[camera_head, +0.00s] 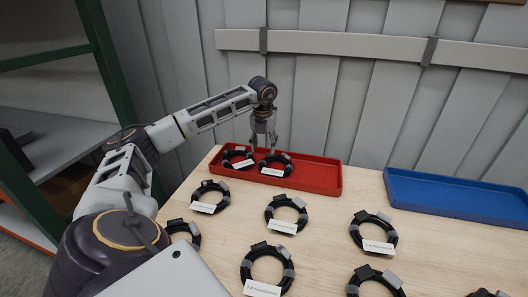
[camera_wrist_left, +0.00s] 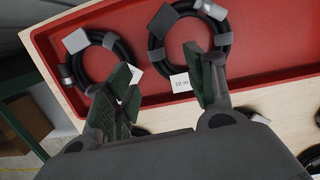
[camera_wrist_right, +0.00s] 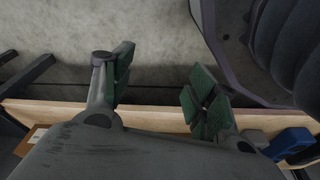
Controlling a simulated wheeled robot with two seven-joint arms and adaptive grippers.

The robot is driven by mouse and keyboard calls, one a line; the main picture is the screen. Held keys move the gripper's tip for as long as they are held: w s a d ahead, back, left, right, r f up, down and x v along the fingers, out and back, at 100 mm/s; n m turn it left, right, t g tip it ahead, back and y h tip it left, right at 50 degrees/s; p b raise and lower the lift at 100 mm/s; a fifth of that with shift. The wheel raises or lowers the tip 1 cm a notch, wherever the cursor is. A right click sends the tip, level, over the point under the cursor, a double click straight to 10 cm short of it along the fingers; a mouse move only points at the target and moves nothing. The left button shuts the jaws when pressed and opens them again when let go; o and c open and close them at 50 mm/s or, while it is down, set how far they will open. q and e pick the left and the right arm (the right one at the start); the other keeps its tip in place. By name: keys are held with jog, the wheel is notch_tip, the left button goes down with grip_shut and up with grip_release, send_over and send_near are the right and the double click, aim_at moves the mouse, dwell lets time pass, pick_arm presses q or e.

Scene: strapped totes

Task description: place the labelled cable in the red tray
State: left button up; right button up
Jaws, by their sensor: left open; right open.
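The red tray (camera_head: 318,178) lies at the back left of the table and holds two coiled black cables with white labels. One cable (camera_head: 238,158) is at the tray's left end, and the other cable (camera_head: 277,165) is beside it. My left gripper (camera_head: 264,147) is open above these two cables. In the left wrist view its fingers (camera_wrist_left: 165,95) are apart with nothing between them, and the nearer cable's label shows just beyond them. My right gripper (camera_wrist_right: 155,85) is open and empty near a table edge; it is not in the head view.
Several labelled coiled cables lie on the wooden table (camera_head: 325,235), including one in the middle (camera_head: 286,214) and one on the right (camera_head: 373,232). An empty blue tray (camera_head: 450,195) lies at the back right. A grey panelled wall stands behind, and a green-framed shelf (camera_head: 95,50) at left.

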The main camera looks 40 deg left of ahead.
pick_arm(q)
jog(key=r, duration=0.3)
jog(key=shift+s+d+r, duration=0.15)
jog(key=shift+s+r, duration=0.05)
jog(key=shift+r, duration=0.2)
pick_arm(e)
jog(key=shift+s+d+f, duration=0.15)
jog(key=shift+d+f, duration=0.15)
jog(key=shift+f, duration=0.15)
jog(key=shift+s+d+f, duration=0.15)
jog(key=shift+d+f, duration=0.1)
jog(key=shift+f, duration=0.2)
jog(key=shift+w+r, duration=0.1)
